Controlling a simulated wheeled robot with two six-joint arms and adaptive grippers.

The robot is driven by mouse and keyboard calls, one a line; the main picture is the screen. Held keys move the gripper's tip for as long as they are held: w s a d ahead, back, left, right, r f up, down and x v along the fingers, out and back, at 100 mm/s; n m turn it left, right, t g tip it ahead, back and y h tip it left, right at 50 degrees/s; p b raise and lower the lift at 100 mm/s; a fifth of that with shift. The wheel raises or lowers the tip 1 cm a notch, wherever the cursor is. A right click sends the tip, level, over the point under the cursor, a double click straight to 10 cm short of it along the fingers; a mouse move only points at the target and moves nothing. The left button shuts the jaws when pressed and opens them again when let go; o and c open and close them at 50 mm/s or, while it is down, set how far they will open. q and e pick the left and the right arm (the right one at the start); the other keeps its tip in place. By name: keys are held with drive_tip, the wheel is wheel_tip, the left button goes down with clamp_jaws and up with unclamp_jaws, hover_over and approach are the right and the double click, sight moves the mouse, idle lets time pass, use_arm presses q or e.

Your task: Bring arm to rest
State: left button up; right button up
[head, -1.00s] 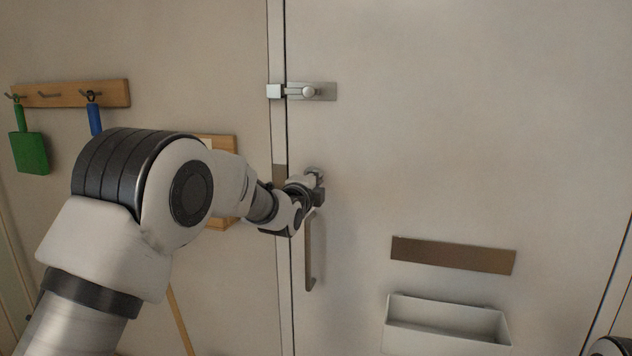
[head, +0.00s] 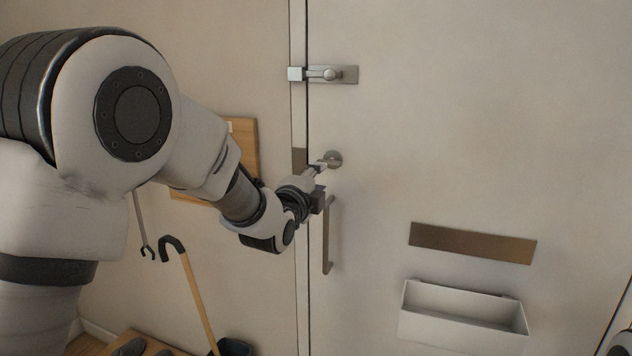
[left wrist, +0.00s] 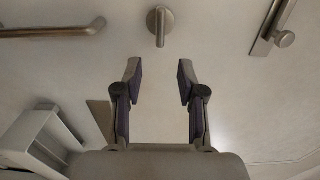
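My left arm comes in from the left in the head view. Its gripper (head: 318,180) is close to the pale door, just below and beside a small metal lever on a round base (head: 334,159). In the left wrist view the two fingers of the gripper (left wrist: 160,70) are apart with nothing between them. The lever (left wrist: 160,26) shows beyond the fingertips, apart from them. My right gripper does not show; only a small piece of what may be my right arm is at the lower right edge of the head view.
A slide bolt (head: 330,74) sits above the lever and a vertical pull handle (head: 328,235) below it. A brown plate (head: 472,243) and a white open box (head: 462,322) are on the door to the right. A walking stick (head: 199,300) leans at the lower left.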

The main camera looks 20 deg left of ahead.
use_arm(q)
drive_tip(key=shift+s+f, duration=0.1)
drive_tip(key=shift+s, duration=0.25)
